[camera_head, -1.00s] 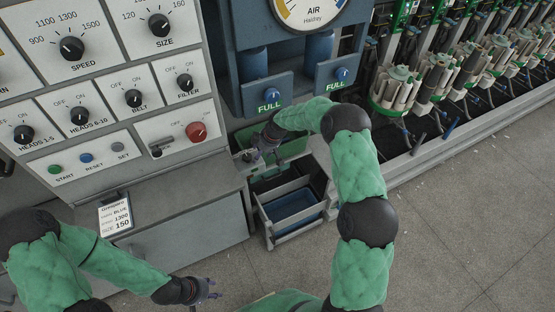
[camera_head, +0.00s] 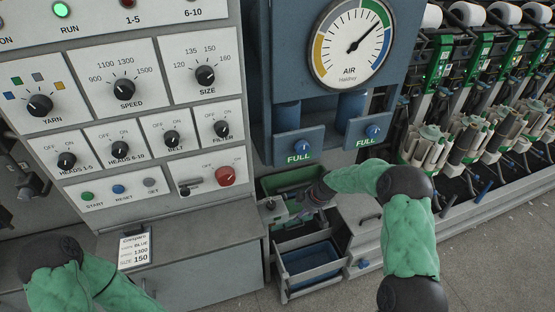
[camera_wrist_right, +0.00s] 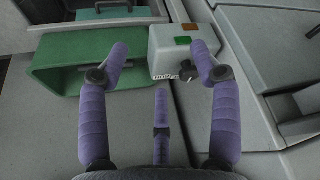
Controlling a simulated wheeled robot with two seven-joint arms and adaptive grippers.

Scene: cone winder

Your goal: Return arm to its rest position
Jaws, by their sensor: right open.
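My right arm, in a green padded sleeve (camera_head: 407,235), reaches in from the right in the head view. Its gripper (camera_head: 303,207) hangs low in front of the machine, over a green bin and a small pale box. In the right wrist view the purple fingers of my right gripper (camera_wrist_right: 160,58) are spread apart with nothing held between them. The pale box (camera_wrist_right: 174,48), with an orange and a green patch on top, lies beyond the fingertips; contact cannot be told. My left arm (camera_head: 85,285) shows at the lower left; its gripper is out of the frame.
The control panel (camera_head: 105,215) with several knobs stands at left. Blue FULL units (camera_head: 298,147) sit under the air gauge (camera_head: 350,45). A green bin (camera_wrist_right: 65,85) lies left of the pale box. A grey crate with blue inside (camera_head: 312,262) is below. Spindles (camera_head: 430,148) line the right.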

